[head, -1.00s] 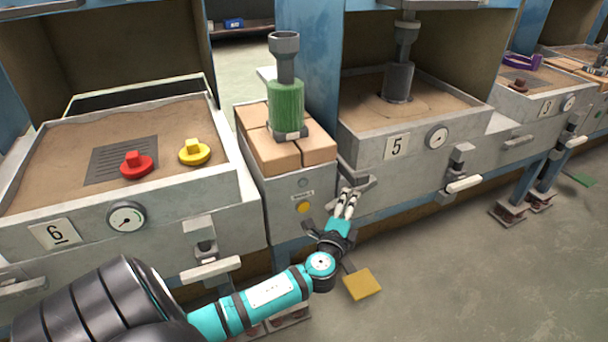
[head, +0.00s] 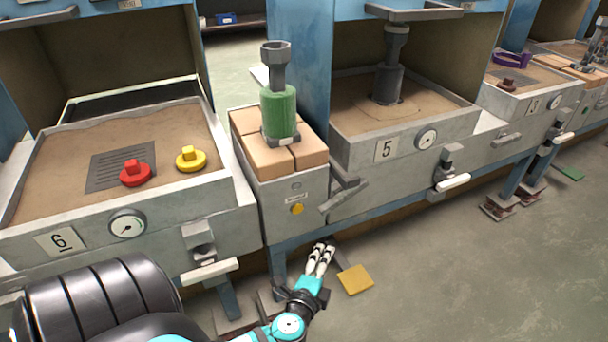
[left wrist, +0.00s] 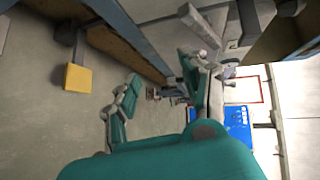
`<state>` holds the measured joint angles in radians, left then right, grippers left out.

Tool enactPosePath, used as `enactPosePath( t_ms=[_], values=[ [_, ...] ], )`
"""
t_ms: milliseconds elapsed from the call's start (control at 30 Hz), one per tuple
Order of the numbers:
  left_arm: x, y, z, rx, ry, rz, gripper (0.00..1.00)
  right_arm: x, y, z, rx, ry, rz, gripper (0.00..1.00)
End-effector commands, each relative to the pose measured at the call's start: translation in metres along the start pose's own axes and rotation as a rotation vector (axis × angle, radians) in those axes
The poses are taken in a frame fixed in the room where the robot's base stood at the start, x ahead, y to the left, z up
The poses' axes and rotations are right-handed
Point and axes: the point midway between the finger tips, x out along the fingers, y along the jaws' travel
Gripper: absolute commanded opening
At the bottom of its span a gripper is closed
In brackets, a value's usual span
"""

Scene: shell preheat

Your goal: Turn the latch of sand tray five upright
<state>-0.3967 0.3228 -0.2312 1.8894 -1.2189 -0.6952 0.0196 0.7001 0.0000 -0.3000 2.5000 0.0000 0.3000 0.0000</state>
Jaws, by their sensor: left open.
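Sand tray five (head: 385,152) is a grey box with a "5" plate and a dial, filled with sand. On its front right is a latch (head: 450,170) with a white bar handle, which lies nearly level, slightly tilted. At its front left corner a flat grey handle (head: 343,195) sticks out at a slant. My left gripper (head: 324,246) is open and empty, below and left of tray five, near the floor in the picture. It touches neither the latch nor the grey handle. My right gripper is not in view.
A yellow pedal (head: 356,280) is close right of my gripper. A brick-topped stand (head: 285,205) with a green cylinder (head: 280,112) is between tray five and tray six (head: 90,238). Tray six has red and yellow pieces.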

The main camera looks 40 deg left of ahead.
Motion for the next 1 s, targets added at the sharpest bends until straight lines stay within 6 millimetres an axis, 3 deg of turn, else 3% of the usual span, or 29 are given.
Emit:
enactPosePath(
  t_ms=[33,267,600,800,1000],
  values=[
    [-0.001,0.004,0.002,-0.008,-0.004,0.039,0.46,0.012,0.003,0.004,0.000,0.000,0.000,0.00],
    [-0.007,0.050,0.010,-0.061,-0.018,0.211,0.46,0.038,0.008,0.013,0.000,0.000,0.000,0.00],
    [-0.029,0.107,0.022,-0.154,-0.055,0.431,0.46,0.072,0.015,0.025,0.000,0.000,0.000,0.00],
    [-0.040,0.126,0.026,-0.188,-0.070,0.497,0.46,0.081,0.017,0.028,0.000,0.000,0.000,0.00],
    [-0.042,0.131,0.027,-0.197,-0.074,0.512,0.46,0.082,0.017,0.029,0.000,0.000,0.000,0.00]
  ],
)
